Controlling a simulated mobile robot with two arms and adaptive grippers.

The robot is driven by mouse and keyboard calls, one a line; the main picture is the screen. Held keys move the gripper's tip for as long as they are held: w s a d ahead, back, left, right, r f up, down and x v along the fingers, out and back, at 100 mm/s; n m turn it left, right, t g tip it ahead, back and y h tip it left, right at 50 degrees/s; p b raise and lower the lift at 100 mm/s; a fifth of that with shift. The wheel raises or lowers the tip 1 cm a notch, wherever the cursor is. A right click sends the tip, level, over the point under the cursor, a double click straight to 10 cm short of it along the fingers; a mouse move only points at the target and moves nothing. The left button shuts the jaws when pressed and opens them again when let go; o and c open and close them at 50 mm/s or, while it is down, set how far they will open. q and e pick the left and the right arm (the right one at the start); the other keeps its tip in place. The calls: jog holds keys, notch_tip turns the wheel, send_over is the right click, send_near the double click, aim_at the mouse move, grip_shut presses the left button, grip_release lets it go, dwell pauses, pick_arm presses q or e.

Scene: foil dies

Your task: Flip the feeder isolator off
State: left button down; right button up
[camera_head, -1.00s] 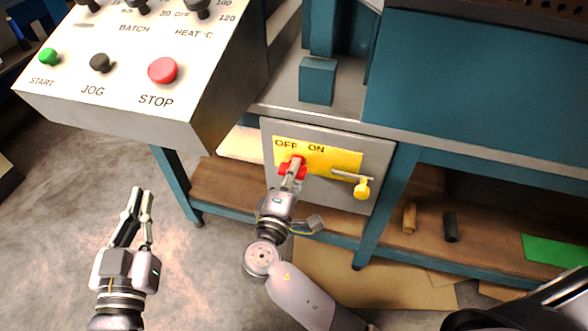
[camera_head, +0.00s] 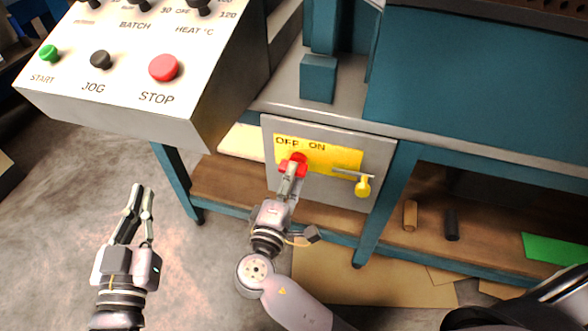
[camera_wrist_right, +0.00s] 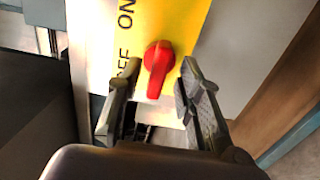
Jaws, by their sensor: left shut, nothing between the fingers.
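The red isolator knob (camera_head: 300,158) sits on a yellow plate (camera_head: 345,160) marked OFF and ON, on a grey box under the bench. In the right wrist view the red knob (camera_wrist_right: 158,62) has a rounded top, and its narrow end points toward the picture's bottom. My right gripper (camera_head: 290,173) is at the knob. In the wrist view its two fingers (camera_wrist_right: 158,75) are apart, one on each side of the knob, with gaps visible. Whether either finger touches it cannot be told. My left gripper (camera_head: 141,190) is shut and empty, over the floor at lower left.
A yellow-ended handle (camera_head: 362,187) sticks out from the box right of the knob. A control panel (camera_head: 120,95) with a red STOP button (camera_head: 163,68) overhangs at upper left. A shelf below holds a tan cylinder (camera_head: 410,216) and a dark one (camera_head: 451,224).

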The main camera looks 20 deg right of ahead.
jog(key=v, duration=0.9)
